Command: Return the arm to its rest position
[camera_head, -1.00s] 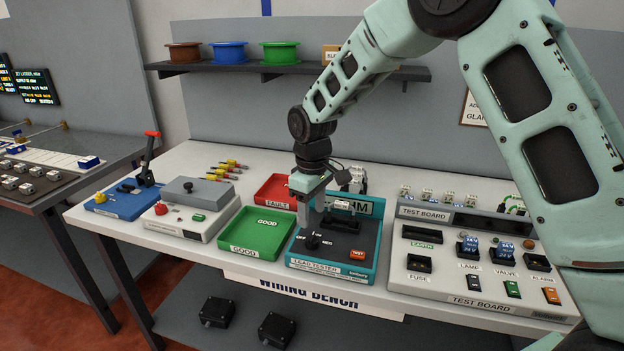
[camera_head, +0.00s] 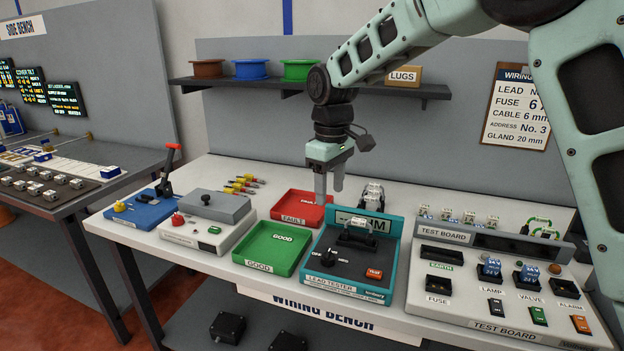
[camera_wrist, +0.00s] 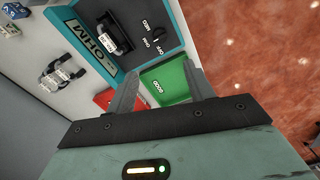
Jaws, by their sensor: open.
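My gripper (camera_head: 328,187) hangs in the air above the back of the lead tester (camera_head: 385,262), near the red tray. Its two fingers point down and stand apart with nothing between them. In the wrist view the fingers (camera_wrist: 160,92) are spread, with the green tray (camera_wrist: 172,82) beneath and beyond them. The lead tester's dial (camera_head: 327,259) and red button (camera_head: 374,273) are uncovered. A black holder with a pale piece (camera_head: 357,229) sits at the tester's back.
The red FAULT tray (camera_head: 281,206) and green GOOD tray (camera_head: 264,262) look empty. The test board (camera_head: 450,290) stands at the right. A shelf (camera_head: 220,82) with spools and a LUGS box (camera_head: 403,76) runs behind my arm. A lever unit (camera_head: 150,212) stands at the left.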

